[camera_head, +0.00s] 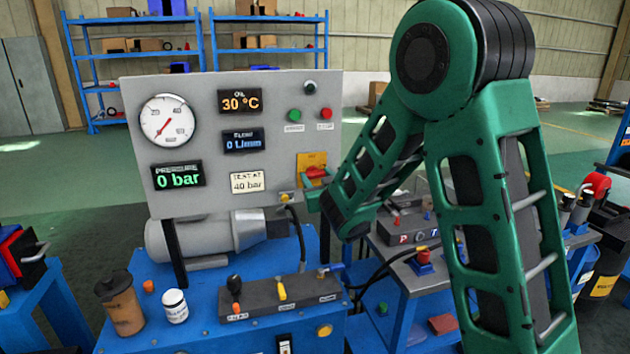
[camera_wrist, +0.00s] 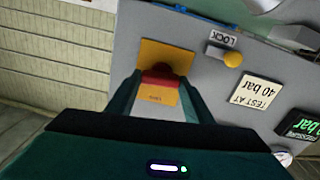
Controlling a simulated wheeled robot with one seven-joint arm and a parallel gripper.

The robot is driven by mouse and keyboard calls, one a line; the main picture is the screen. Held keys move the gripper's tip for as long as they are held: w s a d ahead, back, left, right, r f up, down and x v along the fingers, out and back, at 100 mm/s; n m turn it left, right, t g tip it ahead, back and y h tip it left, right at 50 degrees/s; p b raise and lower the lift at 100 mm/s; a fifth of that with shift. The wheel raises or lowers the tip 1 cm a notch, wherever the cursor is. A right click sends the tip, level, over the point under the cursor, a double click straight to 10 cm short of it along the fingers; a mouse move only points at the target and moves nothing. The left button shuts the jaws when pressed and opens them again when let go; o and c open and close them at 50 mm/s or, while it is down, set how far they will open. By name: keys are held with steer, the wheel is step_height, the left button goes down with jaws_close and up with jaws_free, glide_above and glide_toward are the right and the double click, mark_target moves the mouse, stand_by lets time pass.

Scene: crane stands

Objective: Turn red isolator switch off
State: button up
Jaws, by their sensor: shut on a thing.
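The red isolator switch (camera_head: 316,172) sits on a yellow-orange plate (camera_head: 311,158) at the lower right of the grey panel. In the wrist view the red handle (camera_wrist: 160,78) lies crosswise between the two fingers of my gripper (camera_wrist: 163,84), in front of its yellow plate (camera_wrist: 165,52). The fingers are shut on the handle. In the head view my gripper (camera_head: 314,181) is at the switch, and my arm's links stand just to its right. Part of the handle is hidden by the fingers, and its exact angle is hard to tell.
The grey panel (camera_head: 225,92) carries a gauge (camera_head: 167,120), displays reading 30 °C, 0 L/min and 0 bar, and green (camera_head: 295,114) and red (camera_head: 326,113) buttons. A yellow knob (camera_wrist: 232,60) beside a LOCK label is near the switch. A lever block (camera_head: 275,295) stands on the blue bench below.

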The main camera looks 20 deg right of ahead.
steer(key=n, duration=0.8)
steer(key=shift+a+n, duration=0.1)
steer(key=shift+n, duration=0.3)
steer(key=n, duration=0.4)
steer(key=shift+a+f, duration=0.1)
steer(key=shift+f, duration=0.05)
steer(key=shift+f+n, duration=0.1)
steer(key=shift+n, duration=1.7)
steer(key=shift+s+a+f, duration=0.1)
steer(key=o, duration=0.9)
steer(key=shift+o, duration=0.8)
